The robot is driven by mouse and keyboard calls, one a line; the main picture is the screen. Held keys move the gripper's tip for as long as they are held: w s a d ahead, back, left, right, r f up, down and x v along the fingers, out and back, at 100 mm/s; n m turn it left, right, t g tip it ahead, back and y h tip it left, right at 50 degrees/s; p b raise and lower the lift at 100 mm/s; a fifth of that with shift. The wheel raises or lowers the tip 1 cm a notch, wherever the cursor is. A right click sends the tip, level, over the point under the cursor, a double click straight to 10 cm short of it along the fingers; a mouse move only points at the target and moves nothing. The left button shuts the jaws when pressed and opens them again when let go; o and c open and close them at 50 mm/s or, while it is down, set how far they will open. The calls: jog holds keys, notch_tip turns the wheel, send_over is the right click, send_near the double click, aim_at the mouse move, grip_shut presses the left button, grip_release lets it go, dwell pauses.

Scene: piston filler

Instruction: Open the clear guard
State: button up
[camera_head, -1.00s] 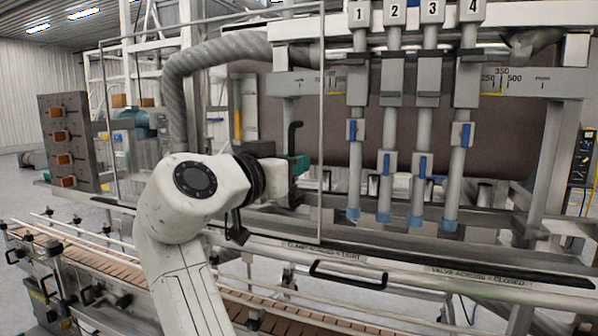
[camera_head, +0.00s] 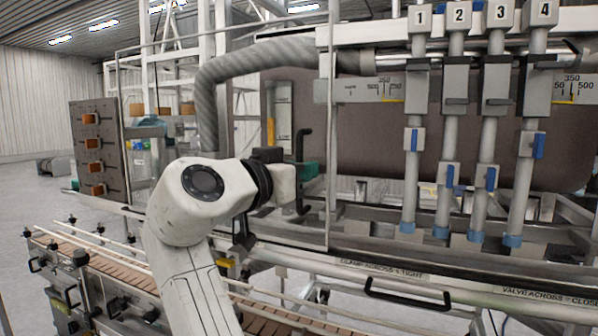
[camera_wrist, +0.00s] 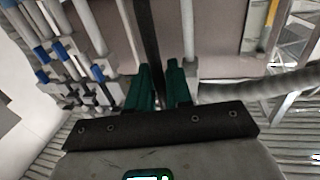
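The clear guard is a see-through panel in a thin metal frame; its right upright (camera_head: 332,120) stands left of the numbered filling heads. A black upright handle (camera_head: 301,148) sits beside that upright. My gripper (camera_head: 309,171), with green fingers, is at the handle. In the wrist view, the black handle bar (camera_wrist: 149,45) runs down between the two green fingers (camera_wrist: 165,85), which are closed about it. The contact itself is partly hidden by the fingers.
Filling heads (camera_head: 490,100) with blue valve levers stand at right. A horizontal black handle (camera_head: 407,293) is on the front rail. A conveyor (camera_head: 130,270) runs along the front. A grey hose (camera_head: 208,110) and a box with orange knobs (camera_head: 96,150) are at left.

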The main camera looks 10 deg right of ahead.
jog(key=shift+o, duration=0.6)
jog(key=b+v, duration=0.1)
jog(key=v, duration=1)
jog(key=shift+b, duration=0.35)
